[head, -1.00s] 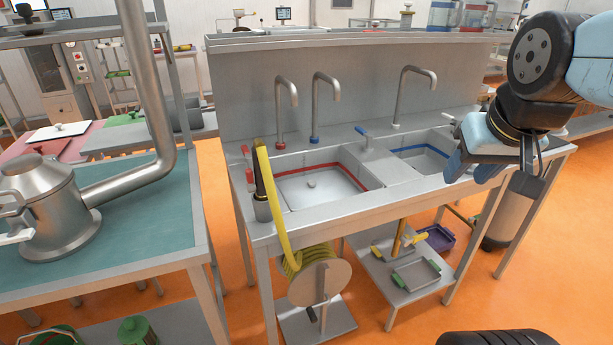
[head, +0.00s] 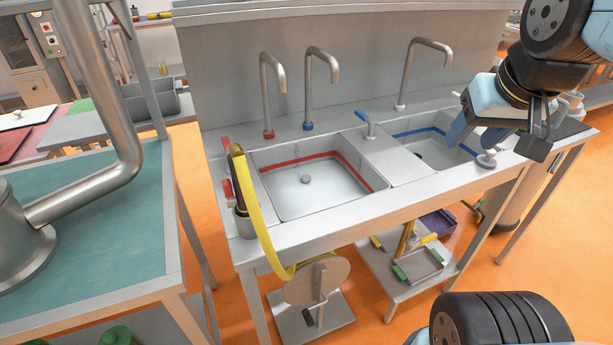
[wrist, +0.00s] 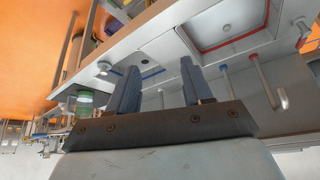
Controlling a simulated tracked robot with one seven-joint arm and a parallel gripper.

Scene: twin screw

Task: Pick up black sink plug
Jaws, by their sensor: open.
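My gripper (head: 476,138) is open and empty above the right end of the sink counter, near the blue-banded basin (head: 450,142). In the wrist view its two blue fingers (wrist: 159,68) stand apart with nothing between them. A small dark round spot (head: 418,155) lies on that basin's floor; I cannot tell whether it is the black plug or a drain hole. A grey knobbed round piece (head: 487,159) stands on the counter rim just below the fingers; it also shows in the wrist view (wrist: 103,67), left of the fingers. No clearly black plug shows.
The red-banded basin (head: 318,195) with a grey round piece (head: 305,179) inside lies left. Tall taps (head: 402,75) rise behind. A blue-handled lever (head: 367,125) stands between the basins. A yellow strap (head: 255,210) hangs over the front edge. A teal-topped table (head: 100,225) stands left.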

